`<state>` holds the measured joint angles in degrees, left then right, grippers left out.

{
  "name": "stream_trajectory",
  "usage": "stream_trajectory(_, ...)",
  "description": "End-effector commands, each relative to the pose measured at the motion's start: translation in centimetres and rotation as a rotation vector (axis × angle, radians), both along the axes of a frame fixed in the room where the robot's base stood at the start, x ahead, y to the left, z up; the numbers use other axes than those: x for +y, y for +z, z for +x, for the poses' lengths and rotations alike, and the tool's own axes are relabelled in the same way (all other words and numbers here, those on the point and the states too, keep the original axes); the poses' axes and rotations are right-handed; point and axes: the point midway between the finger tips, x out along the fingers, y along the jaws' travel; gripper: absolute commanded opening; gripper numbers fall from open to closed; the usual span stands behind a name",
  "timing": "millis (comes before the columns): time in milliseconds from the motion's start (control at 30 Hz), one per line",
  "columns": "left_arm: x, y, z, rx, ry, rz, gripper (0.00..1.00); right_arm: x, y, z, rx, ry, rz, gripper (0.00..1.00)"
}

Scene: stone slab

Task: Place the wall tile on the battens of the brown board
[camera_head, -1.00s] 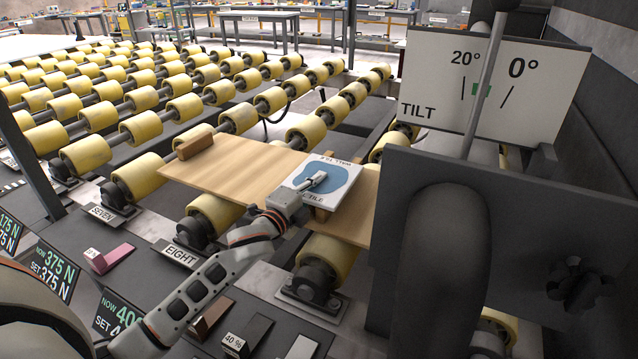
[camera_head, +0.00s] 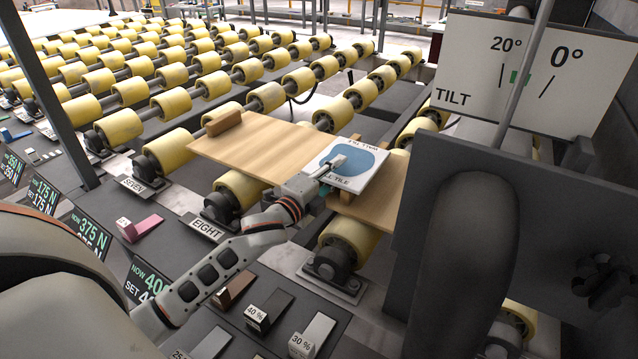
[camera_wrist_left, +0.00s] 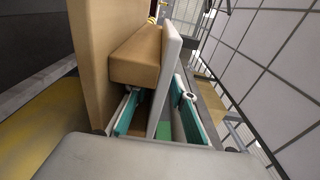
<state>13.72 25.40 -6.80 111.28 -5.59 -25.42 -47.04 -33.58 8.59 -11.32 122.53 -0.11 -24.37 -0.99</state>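The wall tile (camera_head: 368,178), a white square with a blue patch, lies over the right part of the brown board (camera_head: 262,150). A batten (camera_head: 346,195) shows under its near edge; another batten (camera_head: 225,122) stands at the board's left end, clear of the tile. In the left wrist view the tile (camera_wrist_left: 168,75) lies against a batten (camera_wrist_left: 137,60) on the board (camera_wrist_left: 92,60). My left gripper (camera_head: 333,174) straddles the tile's near edge, one finger above and one below. In the wrist view its teal-padded fingers (camera_wrist_left: 155,112) stand apart with gaps beside the tile. My right gripper is not in view.
The board lies on yellow rollers (camera_head: 350,236). A TILT sign (camera_head: 530,70) and a dark plate (camera_head: 530,215) stand close on the right. Labelled levers (camera_head: 268,310) and force displays (camera_head: 90,232) line the near side.

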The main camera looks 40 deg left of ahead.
Motion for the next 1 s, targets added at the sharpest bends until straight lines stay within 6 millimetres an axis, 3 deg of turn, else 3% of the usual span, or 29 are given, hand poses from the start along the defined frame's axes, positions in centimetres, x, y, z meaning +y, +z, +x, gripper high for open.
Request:
stream_trajectory(300,0.2,0.1,-5.7,-0.001,-0.001,-0.001,0.25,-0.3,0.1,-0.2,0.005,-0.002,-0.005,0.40)
stream_trajectory(500,0.3,0.0,-7.9,0.001,0.000,-0.002,0.25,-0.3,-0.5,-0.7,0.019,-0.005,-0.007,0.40)
stream_trajectory(1000,0.3,0.0,-8.6,0.000,0.000,-0.002,0.25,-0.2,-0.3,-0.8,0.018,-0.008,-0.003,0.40)
